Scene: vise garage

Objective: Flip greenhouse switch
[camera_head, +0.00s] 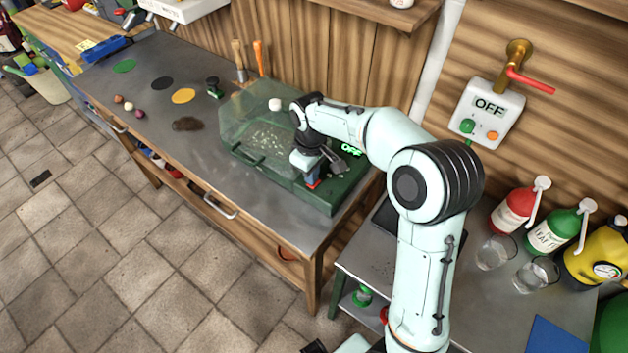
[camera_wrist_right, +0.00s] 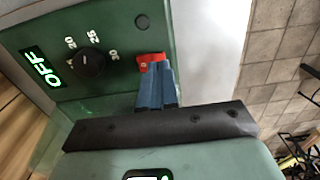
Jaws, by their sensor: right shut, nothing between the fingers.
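The greenhouse (camera_head: 232,120), a clear cover on a green base, stands on the metal workbench. Its green display (camera_head: 351,150) reads OFF, and the display also shows in the right wrist view (camera_wrist_right: 40,66). The red switch (camera_wrist_right: 150,60) is at the edge of the green panel, near a black dial (camera_wrist_right: 92,63); it also shows as a small red spot in the head view (camera_head: 313,184). My right gripper (camera_wrist_right: 157,72) is shut and empty, its blue fingertips at the red switch and partly covering it. Whether they touch cannot be told. My left gripper is not in view.
My right arm crosses in front of the greenhouse's right end. Bottles (camera_head: 553,232) and glasses (camera_head: 497,252) stand on the lower table at right. Coloured discs (camera_head: 162,83) lie on the workbench at left.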

